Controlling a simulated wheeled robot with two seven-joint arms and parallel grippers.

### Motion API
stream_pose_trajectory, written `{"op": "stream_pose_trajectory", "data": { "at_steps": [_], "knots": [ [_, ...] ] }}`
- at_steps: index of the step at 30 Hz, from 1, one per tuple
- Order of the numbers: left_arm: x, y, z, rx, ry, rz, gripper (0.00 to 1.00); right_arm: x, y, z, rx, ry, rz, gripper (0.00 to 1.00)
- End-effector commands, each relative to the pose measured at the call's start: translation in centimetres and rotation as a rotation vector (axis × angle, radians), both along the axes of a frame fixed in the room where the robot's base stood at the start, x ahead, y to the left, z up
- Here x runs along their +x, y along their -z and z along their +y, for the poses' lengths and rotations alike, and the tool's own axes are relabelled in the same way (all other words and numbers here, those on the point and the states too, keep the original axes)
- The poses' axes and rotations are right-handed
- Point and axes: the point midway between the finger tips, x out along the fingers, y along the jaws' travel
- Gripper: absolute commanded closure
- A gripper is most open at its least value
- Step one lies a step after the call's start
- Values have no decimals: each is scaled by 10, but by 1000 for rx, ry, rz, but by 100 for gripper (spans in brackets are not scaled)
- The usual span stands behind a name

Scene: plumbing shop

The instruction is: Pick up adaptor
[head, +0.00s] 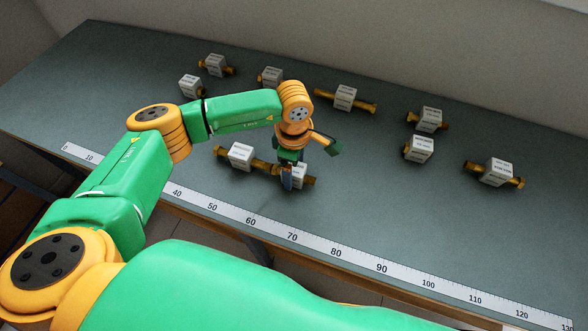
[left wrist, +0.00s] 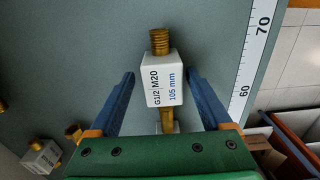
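An adaptor with brass threaded ends and a white block marked "G1/2 M20 105 mm" (left wrist: 165,82) lies on the bench near the ruler. In the head view its white block (head: 299,176) shows partly behind my gripper. My left gripper (left wrist: 161,75) is open, with one blue finger on each side of the block and a gap to each. In the head view the gripper (head: 288,178) points down at the adaptor. The adaptor's near end is partly hidden by the gripper body. My right gripper is in neither view.
Another adaptor (head: 241,155) lies close by on the left. Several more lie farther back, including a long one (head: 345,98) and one at the right (head: 495,172). A white ruler (head: 315,233) runs along the bench's front edge. The bench at the far left is clear.

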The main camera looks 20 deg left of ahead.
Motion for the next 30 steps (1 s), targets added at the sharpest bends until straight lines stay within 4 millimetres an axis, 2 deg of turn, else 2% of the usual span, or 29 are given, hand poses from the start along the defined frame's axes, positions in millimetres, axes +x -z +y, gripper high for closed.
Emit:
{"op": "stream_pose_trajectory", "data": {
  "at_steps": [1,6,8,9,16,20,23,24,26,30],
  "knots": [
    [0,0,0,0,0,0,34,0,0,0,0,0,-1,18],
    [0,0,0,-1,0,0,80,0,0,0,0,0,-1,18],
    [0,0,0,-1,0,0,96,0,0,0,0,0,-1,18],
    [0,0,0,-1,0,0,100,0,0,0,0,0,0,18],
    [0,-1,0,-1,-1,-1,100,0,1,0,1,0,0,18],
    [1,-8,0,-2,-1,-4,100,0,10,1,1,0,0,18],
    [2,-23,0,-2,1,-8,100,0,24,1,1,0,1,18],
    [-2,-33,1,-4,1,-6,100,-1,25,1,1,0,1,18],
    [-14,-48,6,-1,3,-7,100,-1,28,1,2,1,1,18],
    [-48,-89,18,0,2,-12,100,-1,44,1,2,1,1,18]
  ]
}}
